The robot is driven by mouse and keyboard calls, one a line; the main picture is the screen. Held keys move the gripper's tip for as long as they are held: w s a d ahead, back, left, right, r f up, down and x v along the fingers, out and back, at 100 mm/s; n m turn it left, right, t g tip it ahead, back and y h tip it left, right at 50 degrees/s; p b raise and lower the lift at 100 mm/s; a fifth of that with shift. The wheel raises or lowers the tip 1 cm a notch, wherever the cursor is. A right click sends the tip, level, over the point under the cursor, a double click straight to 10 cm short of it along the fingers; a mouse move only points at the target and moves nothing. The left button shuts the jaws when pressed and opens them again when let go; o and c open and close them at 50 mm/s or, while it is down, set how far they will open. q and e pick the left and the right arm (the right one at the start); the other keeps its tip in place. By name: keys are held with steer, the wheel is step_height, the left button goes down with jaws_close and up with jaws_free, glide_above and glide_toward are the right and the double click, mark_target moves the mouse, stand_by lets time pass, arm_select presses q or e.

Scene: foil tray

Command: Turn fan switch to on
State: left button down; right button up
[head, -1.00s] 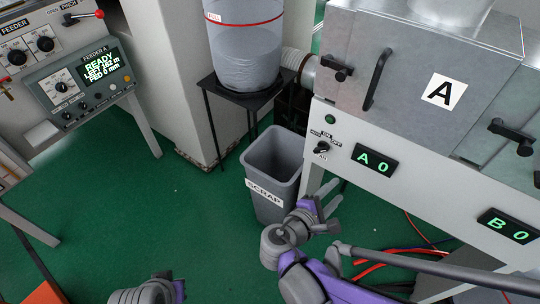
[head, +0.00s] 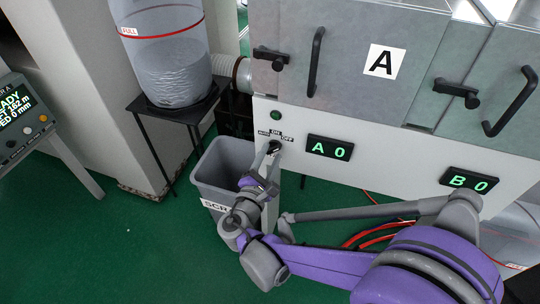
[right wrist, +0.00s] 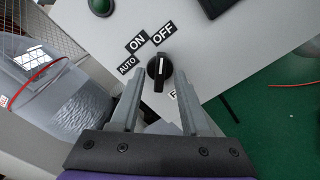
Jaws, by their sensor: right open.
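The fan switch is a black rotary knob (right wrist: 158,72) on the pale panel, with AUTO, ON and OFF labels around it. Its white mark points up, toward the OFF label (right wrist: 163,33). In the head view the knob (head: 275,146) is partly covered by my right gripper (head: 271,155). In the right wrist view my right gripper (right wrist: 159,92) is open, with a finger on each side below the knob. The knob shows between and just beyond the fingertips; I cannot tell whether they touch it. My left gripper is not in view.
A green lamp (head: 275,115) is above the switch, and the A 0 display (head: 329,148) is to its right. A grey scrap bin (head: 222,162) stands below left, close to my right arm. A clear drum (head: 170,60) on a black stand is at left.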

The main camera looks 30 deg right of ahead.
steer(key=shift+w+d, duration=0.2)
steer(key=shift+d, duration=0.05)
jaws_close()
